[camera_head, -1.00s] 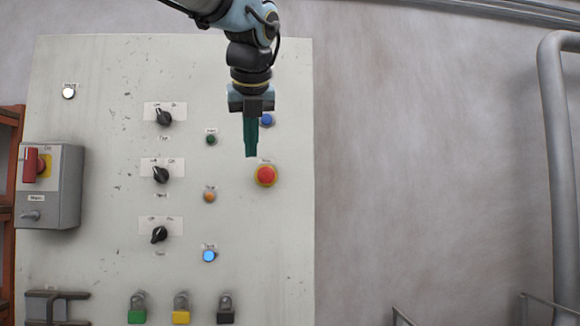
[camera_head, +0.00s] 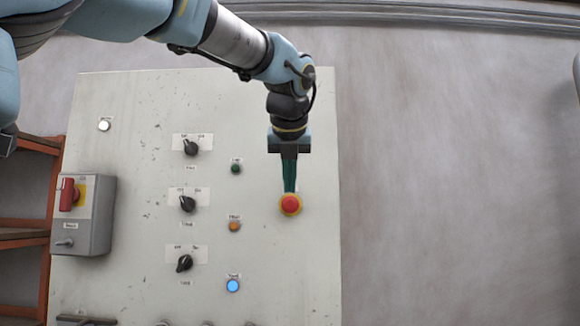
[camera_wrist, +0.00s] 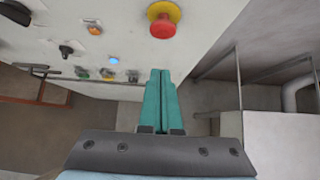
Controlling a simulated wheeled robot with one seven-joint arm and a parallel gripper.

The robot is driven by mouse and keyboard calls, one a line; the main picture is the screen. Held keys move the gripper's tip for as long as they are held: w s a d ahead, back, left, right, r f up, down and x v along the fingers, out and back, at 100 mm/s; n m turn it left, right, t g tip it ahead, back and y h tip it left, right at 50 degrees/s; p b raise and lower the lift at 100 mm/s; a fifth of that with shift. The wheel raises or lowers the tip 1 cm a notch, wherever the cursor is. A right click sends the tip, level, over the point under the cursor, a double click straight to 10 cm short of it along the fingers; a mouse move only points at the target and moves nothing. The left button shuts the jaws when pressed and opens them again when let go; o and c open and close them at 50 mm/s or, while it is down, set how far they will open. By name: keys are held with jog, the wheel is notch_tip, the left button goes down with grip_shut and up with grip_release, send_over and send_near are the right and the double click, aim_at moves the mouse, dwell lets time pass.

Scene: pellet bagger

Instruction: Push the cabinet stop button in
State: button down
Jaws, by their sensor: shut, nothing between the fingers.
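The stop button is a red mushroom head (camera_head: 290,203) on a yellow ring, near the right edge of the pale cabinet front (camera_head: 120,200). In the wrist view the red button (camera_wrist: 163,26) is at the top centre, ahead of the fingertips. My gripper (camera_head: 290,189) has its green fingers together and empty. In the head view the tips show just above the button and overlap the ring's top edge. In the wrist view the tips of my gripper (camera_wrist: 160,72) are apart from the button, with a visible gap.
Black selector knobs (camera_head: 187,204) sit left of the button. Between them are a green button (camera_head: 236,169), an orange one (camera_head: 234,226) and a lit blue one (camera_head: 233,285). A grey switch box (camera_head: 93,230) with a red handle juts out at left. Bare wall lies to the right.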

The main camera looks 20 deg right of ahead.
aim_at(290, 209)
jog(key=shift+w+d+f+p, duration=0.4)
jog(key=shift+w+d+f, duration=0.1)
jog(key=shift+w, duration=0.6)
jog(key=shift+w+d+f+p, duration=0.35)
jog(key=shift+w+d+f, duration=0.15)
jog(key=shift+w, duration=0.55)
jog(key=shift+w+d+f+p, duration=0.4)
jog(key=shift+w+d+f, duration=0.1)
jog(key=shift+w, duration=0.6)
